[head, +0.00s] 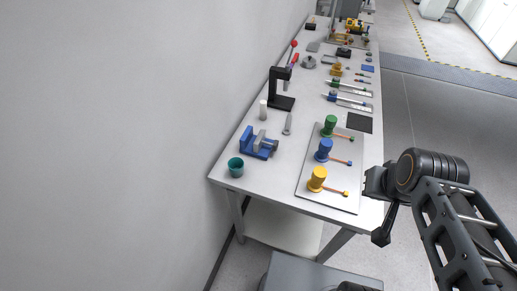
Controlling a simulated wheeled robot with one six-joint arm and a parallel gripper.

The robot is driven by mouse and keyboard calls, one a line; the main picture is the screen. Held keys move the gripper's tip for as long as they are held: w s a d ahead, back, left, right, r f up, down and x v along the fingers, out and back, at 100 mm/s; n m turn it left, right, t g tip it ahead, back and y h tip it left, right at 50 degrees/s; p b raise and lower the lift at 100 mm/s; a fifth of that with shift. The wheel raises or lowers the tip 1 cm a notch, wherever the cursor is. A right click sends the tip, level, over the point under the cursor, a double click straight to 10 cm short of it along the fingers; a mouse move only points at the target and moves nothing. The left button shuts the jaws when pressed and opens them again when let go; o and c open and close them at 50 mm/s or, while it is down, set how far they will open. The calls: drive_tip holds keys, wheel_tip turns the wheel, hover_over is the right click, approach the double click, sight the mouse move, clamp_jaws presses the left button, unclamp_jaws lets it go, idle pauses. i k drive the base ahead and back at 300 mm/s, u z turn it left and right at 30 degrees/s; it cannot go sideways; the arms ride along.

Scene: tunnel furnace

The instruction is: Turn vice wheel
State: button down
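A blue bench vice (247,140) with grey metal jaws stands near the front left corner of the long white workbench (270,183). A wheel on the vice cannot be made out clearly at this size. My gripper (381,236) is at the right, beyond the bench's right edge and apart from the vice. The dark wrist and arm link cover much of it, so its opening is not clear. Nothing can be seen held in it.
A teal cup (236,167) stands just in front of the vice. A grey plate (328,196) with green, blue and yellow knobs lies to its right. A black press-like stand (282,95) and white cylinder (263,110) stand behind. A wall runs along the left.

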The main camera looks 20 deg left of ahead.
sight(276, 145)
drive_tip(key=u, duration=0.85)
drive_tip(key=k, duration=1.15)
drive_tip(key=u, duration=0.5)
drive_tip(key=i, duration=1.55)
drive_tip(key=z, duration=0.9)
